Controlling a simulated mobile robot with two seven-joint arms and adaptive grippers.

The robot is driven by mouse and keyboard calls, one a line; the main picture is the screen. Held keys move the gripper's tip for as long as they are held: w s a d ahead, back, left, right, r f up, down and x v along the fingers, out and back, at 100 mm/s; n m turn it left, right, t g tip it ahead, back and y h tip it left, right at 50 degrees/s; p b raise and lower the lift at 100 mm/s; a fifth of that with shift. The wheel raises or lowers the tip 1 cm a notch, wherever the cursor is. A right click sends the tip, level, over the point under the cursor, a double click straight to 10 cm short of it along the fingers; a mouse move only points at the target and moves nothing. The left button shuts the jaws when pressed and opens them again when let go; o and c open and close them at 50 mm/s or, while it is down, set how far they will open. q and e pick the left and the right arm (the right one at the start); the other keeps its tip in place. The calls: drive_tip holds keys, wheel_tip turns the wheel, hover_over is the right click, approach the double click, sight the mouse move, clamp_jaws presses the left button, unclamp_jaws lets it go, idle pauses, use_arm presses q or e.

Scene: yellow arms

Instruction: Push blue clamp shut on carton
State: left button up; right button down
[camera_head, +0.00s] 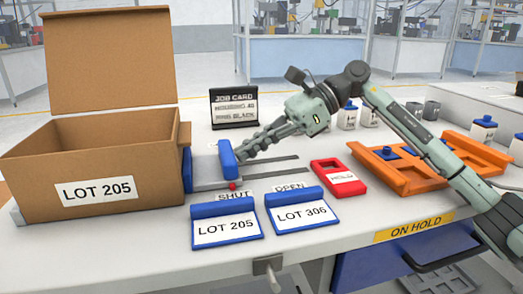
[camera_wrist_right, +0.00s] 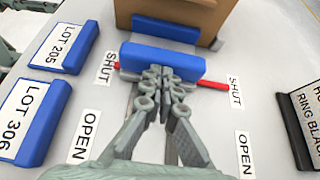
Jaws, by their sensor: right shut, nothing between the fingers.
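The open brown carton (camera_head: 95,170) labelled LOT 205 stands at the left; its lower edge shows in the wrist view (camera_wrist_right: 195,14). The blue clamp block (camera_head: 227,160) stands on the slide plate right of the carton, with a visible gap to a second blue pad (camera_head: 187,170) at the carton's side. My left gripper is out of view.
Blue LOT 205 (camera_head: 226,222) and LOT 306 (camera_head: 302,212) signs stand in front. A red holder (camera_head: 338,176) and orange rack (camera_head: 425,168) lie to the right. A black job card (camera_head: 234,106) stands behind. The slide rails (camera_head: 275,162) right of the block are clear.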

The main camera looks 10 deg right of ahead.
drive_tip(key=shift+s+a+r, duration=0.1)
drive_tip(key=shift+s+a, duration=0.05)
drive_tip(key=shift+a, duration=0.4)
drive_tip(key=shift+d, duration=0.1)
drive_tip(key=v, duration=1.2)
drive_tip(key=shift+w+d, duration=0.2)
drive_tip(key=shift+d, duration=0.2)
